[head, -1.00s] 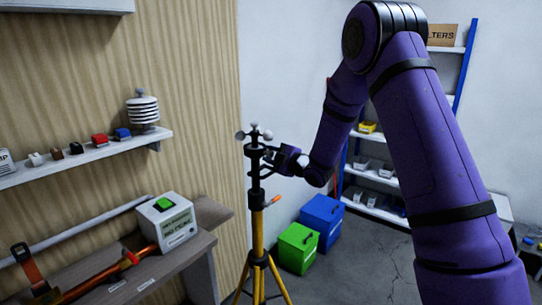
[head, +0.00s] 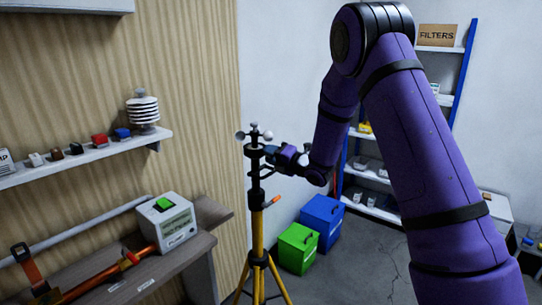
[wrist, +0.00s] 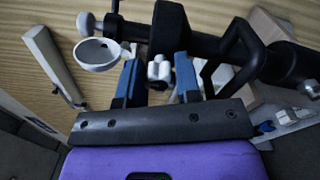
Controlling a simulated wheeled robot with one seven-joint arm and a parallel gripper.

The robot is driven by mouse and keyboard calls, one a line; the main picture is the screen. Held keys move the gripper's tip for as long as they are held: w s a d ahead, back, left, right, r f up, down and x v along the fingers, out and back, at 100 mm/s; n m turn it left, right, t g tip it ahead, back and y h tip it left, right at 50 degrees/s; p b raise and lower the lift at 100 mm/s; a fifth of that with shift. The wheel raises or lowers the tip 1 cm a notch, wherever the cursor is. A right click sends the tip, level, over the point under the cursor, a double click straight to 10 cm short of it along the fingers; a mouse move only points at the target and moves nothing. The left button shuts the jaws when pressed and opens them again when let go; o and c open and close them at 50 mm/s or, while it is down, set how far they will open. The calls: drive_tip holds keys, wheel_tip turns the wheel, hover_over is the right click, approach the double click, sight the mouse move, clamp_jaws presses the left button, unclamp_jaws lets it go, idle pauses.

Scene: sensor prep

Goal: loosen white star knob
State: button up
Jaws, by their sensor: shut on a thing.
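The white star knob (wrist: 160,69) shows in the wrist view between my gripper's two blue fingers. My gripper (head: 271,154) is shut on it at the side of the black mast head (head: 255,153), on top of the yellow tripod (head: 257,232). The wrist view also shows my gripper (wrist: 156,76) beside the dark mast (wrist: 171,25). In the head view my fingers hide the knob. An anemometer with small cups (head: 254,133) tops the mast; one pale cup (wrist: 97,53) is left of my fingers in the wrist view.
An orange-tipped lever (head: 274,200) sticks out below the mast head. A black loop handle (wrist: 236,57) is close to my right finger in the wrist view. Green (head: 298,248) and blue (head: 322,221) boxes stand on the floor behind. A bench (head: 136,278) is at the left.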

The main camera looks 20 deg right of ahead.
drive_tip(key=shift+f+n, duration=0.1)
drive_tip(key=shift+n, duration=0.5)
drive_tip(key=o, duration=0.9)
